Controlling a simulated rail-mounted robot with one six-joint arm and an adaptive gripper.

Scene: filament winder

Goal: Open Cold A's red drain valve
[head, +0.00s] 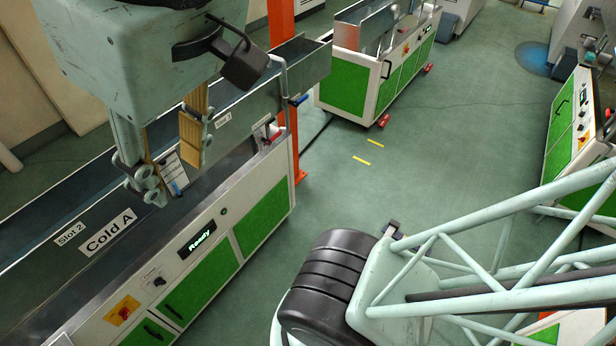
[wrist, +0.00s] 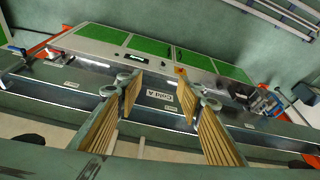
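Cold A (head: 107,232) is a long metal trough on a white cabinet with green panels, at the left of the head view. Its label also shows in the wrist view (wrist: 160,98). A small red part (head: 275,134), probably the red drain valve, sits at the trough's far end near a pipe. In the wrist view a small red patch (wrist: 57,50) shows at the left; I cannot tell its handle's angle. My gripper (head: 172,150) hangs over the trough, well short of that end. Its tan-padded fingers (wrist: 168,115) are apart, with nothing between them.
A blue-handled valve (head: 298,100) sits on a pipe at the far end, near an orange post (head: 283,60). The cabinet has a "Ready" display (head: 197,241) and an orange-yellow switch plate (head: 122,310). Another green-panelled unit (head: 375,75) stands beyond. The floor between is clear.

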